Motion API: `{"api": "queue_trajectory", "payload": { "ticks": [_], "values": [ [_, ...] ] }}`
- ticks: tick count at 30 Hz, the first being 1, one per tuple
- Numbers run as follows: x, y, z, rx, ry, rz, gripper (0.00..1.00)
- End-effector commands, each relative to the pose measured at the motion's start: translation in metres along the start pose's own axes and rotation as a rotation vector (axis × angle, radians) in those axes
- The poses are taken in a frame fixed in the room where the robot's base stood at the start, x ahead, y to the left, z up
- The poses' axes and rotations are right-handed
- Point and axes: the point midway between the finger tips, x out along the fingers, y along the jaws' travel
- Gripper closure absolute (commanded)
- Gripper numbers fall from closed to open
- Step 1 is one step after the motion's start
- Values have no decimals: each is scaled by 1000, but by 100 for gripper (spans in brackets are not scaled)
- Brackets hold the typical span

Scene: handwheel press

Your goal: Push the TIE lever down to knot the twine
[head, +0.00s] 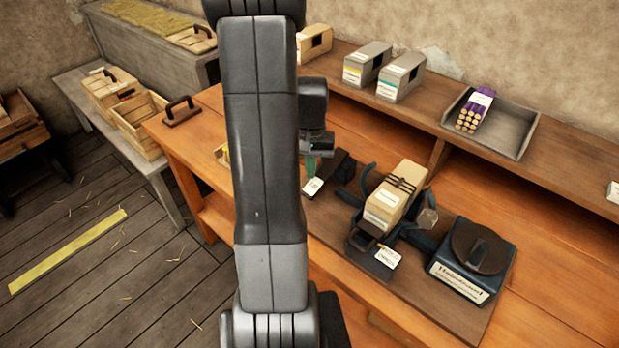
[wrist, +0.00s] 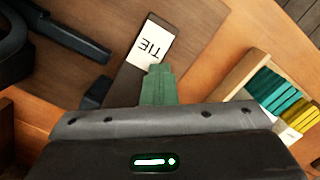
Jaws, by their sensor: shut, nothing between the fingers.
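The white TIE label (wrist: 152,42) lies on a dark brown plate (wrist: 165,22) in the wrist view. A white card, probably the same label, shows in the head view (head: 313,187). My gripper (wrist: 158,72) is shut and empty; its green fingertips point at the label's near edge, and I cannot tell if they touch it. In the head view my gripper (head: 311,164) is just above the card. A dark block (wrist: 97,92) beside the fingers may be part of the TIE lever; the rest is hidden. A pale block (head: 384,210) bound with dark twine sits in the press.
A dark press arm (wrist: 75,38) is at the upper left of the wrist view. A wooden box (wrist: 240,75) with teal and yellow pieces lies at the right. A dark blue device (head: 470,262) stands right of the press. The bench front right (head: 555,310) is clear.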

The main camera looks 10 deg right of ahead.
Motion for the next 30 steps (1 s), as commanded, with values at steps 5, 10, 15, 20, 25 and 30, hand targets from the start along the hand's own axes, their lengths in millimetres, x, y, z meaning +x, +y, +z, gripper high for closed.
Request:
{"api": "queue_trajectory", "payload": {
  "ticks": [5, 10, 15, 20, 25, 30],
  "values": [
    [-9, 0, -1, 0, 4, 0, 100],
    [-42, 0, -1, 0, 8, 0, 100],
    [-82, 0, 0, 0, 8, 0, 100],
    [-114, 0, 0, 0, 6, 0, 100],
    [-133, 0, 1, 0, 4, 0, 100],
    [-139, 0, 1, 0, 2, 0, 100]
  ]
}}
